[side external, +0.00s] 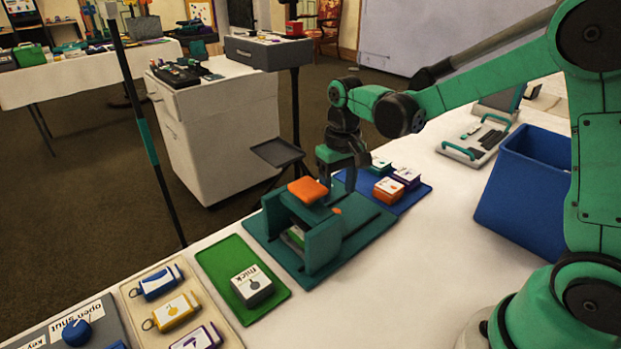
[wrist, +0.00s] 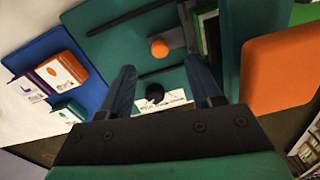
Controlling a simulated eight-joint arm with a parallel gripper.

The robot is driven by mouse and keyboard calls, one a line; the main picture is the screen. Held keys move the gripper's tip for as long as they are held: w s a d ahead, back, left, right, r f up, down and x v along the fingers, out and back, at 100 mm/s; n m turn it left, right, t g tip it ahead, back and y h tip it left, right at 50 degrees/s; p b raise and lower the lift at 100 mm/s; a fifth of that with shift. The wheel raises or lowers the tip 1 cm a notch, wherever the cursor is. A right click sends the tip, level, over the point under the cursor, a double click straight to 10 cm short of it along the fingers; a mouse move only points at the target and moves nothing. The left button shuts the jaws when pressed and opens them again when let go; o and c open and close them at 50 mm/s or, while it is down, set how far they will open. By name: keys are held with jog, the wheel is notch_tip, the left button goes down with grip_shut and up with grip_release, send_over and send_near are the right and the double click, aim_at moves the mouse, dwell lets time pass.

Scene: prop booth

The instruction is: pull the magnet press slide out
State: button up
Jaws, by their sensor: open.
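The magnet press (side external: 325,240) stands on the table as a teal base with dark slots, an upright teal frame and an orange pad (side external: 308,190) on top. The pad also shows at the right of the wrist view (wrist: 280,70). A small orange knob (side external: 336,210) sits low behind the frame; in the wrist view the knob (wrist: 159,49) is beyond my fingertips, between the two slots. My gripper (side external: 338,178) is open above the far part of the base, apart from the knob. Between its fingers lies a white label with a black mark (wrist: 156,95). The slide is mostly hidden by the frame.
A blue tray (side external: 418,195) with small block stacks adjoins the press on the far side. A green tray (side external: 217,263) with a white block is on the near side. A blue bin (side external: 525,190) stands at right. The table front of the press is clear.

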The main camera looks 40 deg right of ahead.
aim_at(336, 211)
jog(key=shift+f, duration=2.45)
grip_shut()
